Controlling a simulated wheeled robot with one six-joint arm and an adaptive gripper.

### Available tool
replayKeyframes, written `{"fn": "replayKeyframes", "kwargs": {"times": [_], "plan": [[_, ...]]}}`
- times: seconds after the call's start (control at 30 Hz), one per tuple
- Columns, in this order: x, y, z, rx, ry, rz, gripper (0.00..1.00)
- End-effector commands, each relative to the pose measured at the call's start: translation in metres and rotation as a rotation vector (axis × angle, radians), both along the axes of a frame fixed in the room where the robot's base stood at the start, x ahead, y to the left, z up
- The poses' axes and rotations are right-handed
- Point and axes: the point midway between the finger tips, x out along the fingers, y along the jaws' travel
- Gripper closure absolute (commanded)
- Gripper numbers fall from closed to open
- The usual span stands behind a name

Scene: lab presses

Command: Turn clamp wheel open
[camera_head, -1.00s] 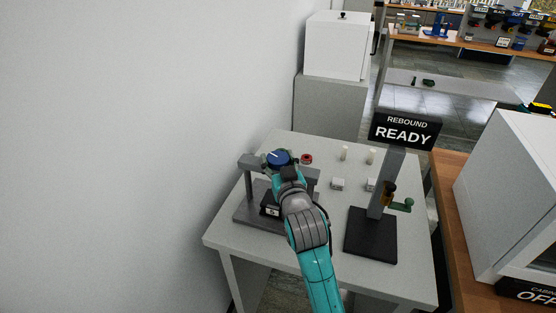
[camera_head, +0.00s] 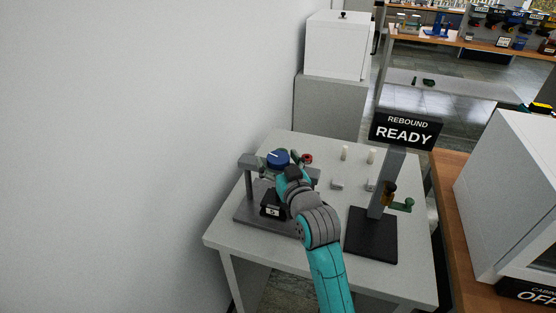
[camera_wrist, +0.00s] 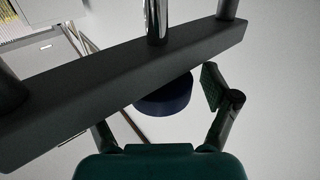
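The clamp wheel is a dark blue disc with a pale line on top (camera_head: 278,156), above the crossbar of a grey press frame (camera_head: 249,185) on the table. In the wrist view the wheel (camera_wrist: 168,100) lies between my fingers, partly hidden behind the dark crossbar (camera_wrist: 110,90) and its shiny screw (camera_wrist: 156,22). My gripper (camera_head: 280,166) is at the wheel with its fingers spread to either side. In the wrist view my gripper (camera_wrist: 160,104) is open; the right finger is apart from the wheel, the left fingertip is hidden by the crossbar.
A red ring (camera_head: 307,158) and small pale blocks sit behind. A white wall (camera_head: 120,150) closes the left side.

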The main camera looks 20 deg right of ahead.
Motion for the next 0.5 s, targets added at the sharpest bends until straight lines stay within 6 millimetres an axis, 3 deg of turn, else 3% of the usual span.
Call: {"fn": "replayKeyframes", "kwargs": {"times": [0.27,0.5], "plan": [[-0.006,-0.001,0.000,0.000,0.000,-0.001,0.14],[-0.045,-0.003,-0.001,0.000,0.001,-0.001,0.14]]}}
